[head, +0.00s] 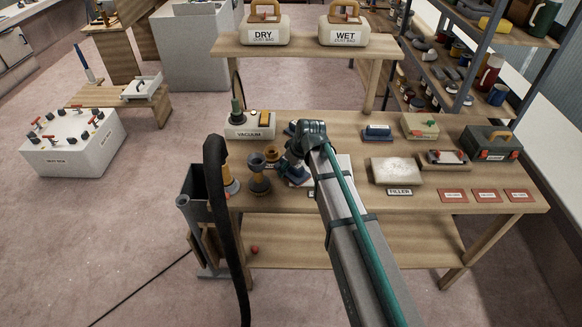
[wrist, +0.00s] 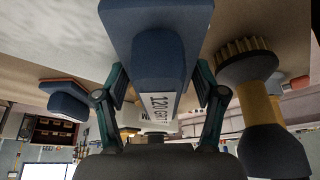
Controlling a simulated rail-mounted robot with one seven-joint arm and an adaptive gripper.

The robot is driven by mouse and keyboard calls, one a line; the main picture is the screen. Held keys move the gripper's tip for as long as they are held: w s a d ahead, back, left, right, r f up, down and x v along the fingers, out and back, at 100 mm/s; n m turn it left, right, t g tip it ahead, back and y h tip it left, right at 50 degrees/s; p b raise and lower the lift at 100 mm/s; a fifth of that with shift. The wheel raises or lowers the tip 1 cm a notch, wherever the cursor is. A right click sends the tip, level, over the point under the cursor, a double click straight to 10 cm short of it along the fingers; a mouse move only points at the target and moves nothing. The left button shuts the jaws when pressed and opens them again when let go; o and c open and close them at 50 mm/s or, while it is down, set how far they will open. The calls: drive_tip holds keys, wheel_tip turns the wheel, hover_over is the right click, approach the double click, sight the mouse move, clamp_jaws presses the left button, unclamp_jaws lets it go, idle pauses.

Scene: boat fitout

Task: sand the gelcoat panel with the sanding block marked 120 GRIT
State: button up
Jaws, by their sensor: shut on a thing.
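My gripper (wrist: 160,95) is shut on a blue sanding block (wrist: 165,62); its white label reads 120 GRIT, partly cut off, in the wrist view. In the head view the blue block (head: 296,174) shows below my gripper (head: 297,162), over the left side of a pale panel (head: 344,163). My arm covers much of this panel and its label, so I cannot read the label. Whether the block touches the panel is unclear. A second pale slab (head: 396,171) lies to the right, behind a FILLER label (head: 400,191).
A VACUUM box (head: 249,126) is at the back left, and another blue-topped block (head: 377,131) at the back. A grey toolbox (head: 490,143) and red cards (head: 487,196) are at right. A black hose (head: 220,210) rises at front left.

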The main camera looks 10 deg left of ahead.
drive_tip(key=shift+r+p, duration=1.9)
drive_tip(key=shift+r, duration=2.2)
